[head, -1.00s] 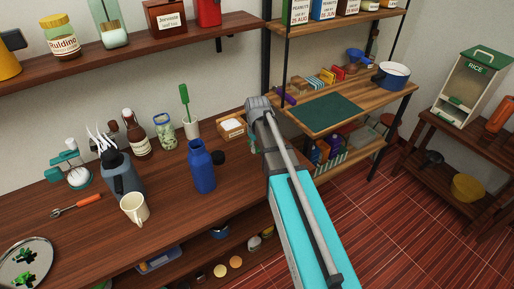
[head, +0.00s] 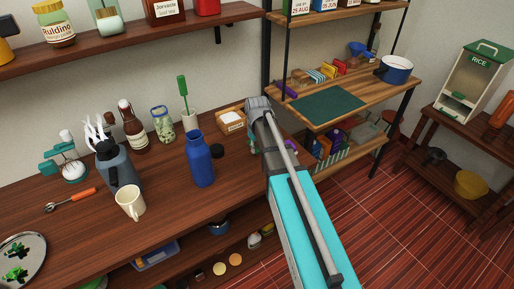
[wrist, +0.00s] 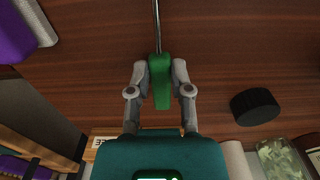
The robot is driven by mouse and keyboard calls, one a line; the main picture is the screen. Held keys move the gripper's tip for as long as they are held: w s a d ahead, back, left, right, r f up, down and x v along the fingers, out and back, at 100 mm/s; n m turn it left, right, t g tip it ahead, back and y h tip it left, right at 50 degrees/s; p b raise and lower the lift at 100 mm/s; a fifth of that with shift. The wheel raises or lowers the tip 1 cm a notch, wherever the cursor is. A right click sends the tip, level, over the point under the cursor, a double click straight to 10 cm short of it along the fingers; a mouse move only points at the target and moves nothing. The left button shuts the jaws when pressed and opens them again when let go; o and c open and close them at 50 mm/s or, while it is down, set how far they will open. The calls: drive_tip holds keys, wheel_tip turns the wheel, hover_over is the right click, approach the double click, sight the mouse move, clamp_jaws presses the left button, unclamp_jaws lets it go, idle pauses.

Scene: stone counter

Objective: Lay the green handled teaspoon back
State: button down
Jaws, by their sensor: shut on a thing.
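In the wrist view, the teaspoon's green handle (wrist: 161,82) is between the two fingertips of my gripper (wrist: 160,78), which is shut on it. Its thin metal shaft (wrist: 156,25) runs up and out of the picture, so the bowl is hidden. Brown wood of the counter (wrist: 100,60) lies beneath; I cannot tell whether the spoon touches it. In the head view, my own arm hides the spoon and the fingers near the right end of the counter (head: 85,230).
A black round lid (wrist: 255,107) lies right of the spoon. A blue bottle (head: 199,162), a cream mug (head: 130,203), a grey jug (head: 122,172) and a white holder with a green utensil (head: 182,88) stand left of my arm. A small box (head: 231,122) is close by.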

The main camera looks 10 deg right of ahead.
drive_tip(key=shift+f+b, duration=0.5)
drive_tip(key=shift+f, duration=0.05)
drive_tip(key=shift+c, duration=2.3)
unclamp_jaws()
drive_tip(key=shift+r, duration=0.2)
